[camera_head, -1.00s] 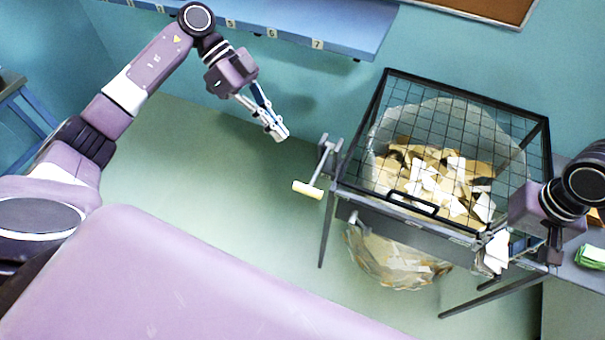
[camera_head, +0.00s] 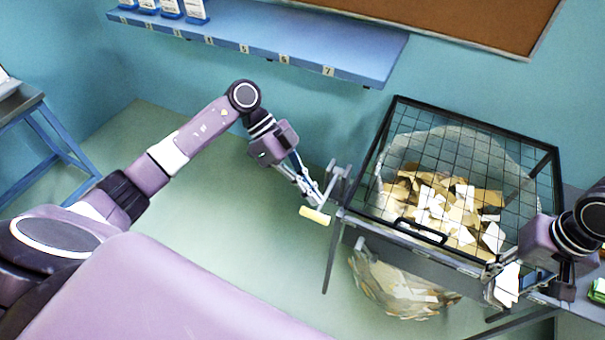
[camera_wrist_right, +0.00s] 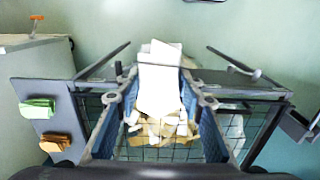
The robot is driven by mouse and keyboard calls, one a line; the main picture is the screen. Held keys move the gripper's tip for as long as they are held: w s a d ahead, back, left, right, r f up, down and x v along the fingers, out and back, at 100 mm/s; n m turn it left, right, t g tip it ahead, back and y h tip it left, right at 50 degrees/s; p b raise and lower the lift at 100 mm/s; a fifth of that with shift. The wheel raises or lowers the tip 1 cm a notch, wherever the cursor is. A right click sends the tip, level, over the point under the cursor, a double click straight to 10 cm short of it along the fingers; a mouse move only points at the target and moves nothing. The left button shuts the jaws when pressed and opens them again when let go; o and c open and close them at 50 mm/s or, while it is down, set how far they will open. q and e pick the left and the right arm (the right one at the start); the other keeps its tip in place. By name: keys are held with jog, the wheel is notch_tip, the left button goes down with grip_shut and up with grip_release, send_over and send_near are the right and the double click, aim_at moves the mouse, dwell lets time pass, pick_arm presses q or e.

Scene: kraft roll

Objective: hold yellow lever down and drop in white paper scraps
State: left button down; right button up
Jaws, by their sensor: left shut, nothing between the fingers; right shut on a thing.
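The yellow lever handle (camera_head: 315,216) sticks out at the left side of a bin frame with a black mesh lid (camera_head: 440,160). My left gripper (camera_head: 316,201) is shut and empty, with its fingertips right at the handle; I cannot tell whether they touch it. My right gripper (camera_wrist_right: 160,105) is shut on a white paper scrap (camera_wrist_right: 160,78), which also shows in the head view (camera_head: 508,284) at the bin's front right corner, outside the mesh. White and brown scraps (camera_head: 440,205) lie in the clear bag under the mesh.
A blue numbered shelf (camera_head: 270,40) runs along the wall behind. A side surface to the right of the bin holds a green bundle (camera_wrist_right: 38,108) and a brown bundle (camera_wrist_right: 54,143). The floor left of the bin is clear.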

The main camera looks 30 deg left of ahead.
pick_arm(q)
jog(key=shift+s+f, duration=0.25)
jog(key=shift+f, duration=1)
